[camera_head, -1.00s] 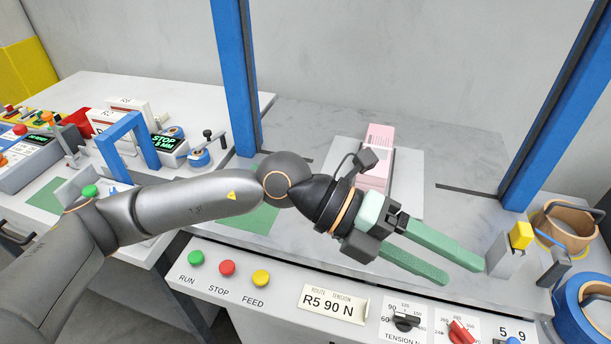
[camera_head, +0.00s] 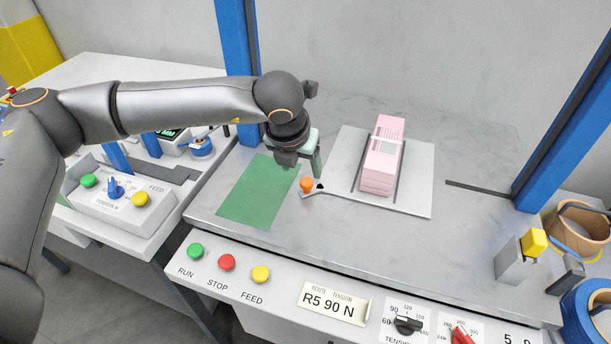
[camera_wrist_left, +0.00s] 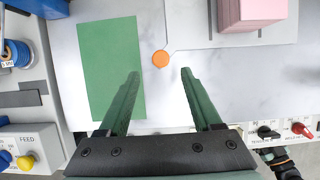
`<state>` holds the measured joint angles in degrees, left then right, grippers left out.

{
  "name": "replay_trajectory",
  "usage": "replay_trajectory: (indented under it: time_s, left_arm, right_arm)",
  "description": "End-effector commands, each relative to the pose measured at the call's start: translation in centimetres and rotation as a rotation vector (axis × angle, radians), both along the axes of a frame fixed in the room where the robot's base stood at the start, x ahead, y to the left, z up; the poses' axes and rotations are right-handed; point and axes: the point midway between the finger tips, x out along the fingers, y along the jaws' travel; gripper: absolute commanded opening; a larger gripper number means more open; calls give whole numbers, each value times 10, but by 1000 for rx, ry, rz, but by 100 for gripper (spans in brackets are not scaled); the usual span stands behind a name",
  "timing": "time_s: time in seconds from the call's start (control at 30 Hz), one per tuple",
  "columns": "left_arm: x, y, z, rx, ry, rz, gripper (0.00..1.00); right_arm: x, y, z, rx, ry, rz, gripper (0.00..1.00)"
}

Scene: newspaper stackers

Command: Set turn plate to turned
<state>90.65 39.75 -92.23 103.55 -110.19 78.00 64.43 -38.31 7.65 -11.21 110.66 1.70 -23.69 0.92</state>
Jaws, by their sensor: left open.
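The turn plate (camera_head: 417,180) is a flat light-grey plate on the table. A pink bundle (camera_head: 383,165) lies on it between dark slots. An orange knob (camera_head: 306,185) sits at the end of a thin arm on the plate's left side. My left gripper (camera_head: 317,172) points down just behind and above this knob. In the left wrist view the gripper (camera_wrist_left: 158,72) is open and empty, with the orange knob (camera_wrist_left: 160,59) ahead, between the lines of its fingers. The knob appears apart from both fingers.
A green mat (camera_head: 257,192) lies left of the knob. A blue post (camera_head: 237,65) rises behind the mat. RUN, STOP and FEED buttons and dials line the front panel (camera_head: 285,290). Tape rolls (camera_head: 578,232) stand at the right.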

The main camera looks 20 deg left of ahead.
Motion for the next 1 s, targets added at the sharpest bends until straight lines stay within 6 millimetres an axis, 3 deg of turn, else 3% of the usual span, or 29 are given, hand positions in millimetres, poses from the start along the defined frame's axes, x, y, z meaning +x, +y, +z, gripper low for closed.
replay_trajectory:
  time_s: [0.1, 0.3, 0.73, 1.0]
  left_arm:
    - [9, -1, -23, 1, 3, -1, 66]
    - [20, -2, -49, -1, 1, -2, 66]
    - [25, -2, -61, -2, -1, -2, 66]
    - [25, -2, -60, -2, 0, -2, 38]
  right_arm:
    - [-1, -2, 0, -3, 3, -4, 100]
    - [-5, -4, -2, -6, 8, -7, 100]
    - [-5, -5, -1, -6, 8, -9, 100]
    - [-5, -5, -1, -6, 9, -10, 100]
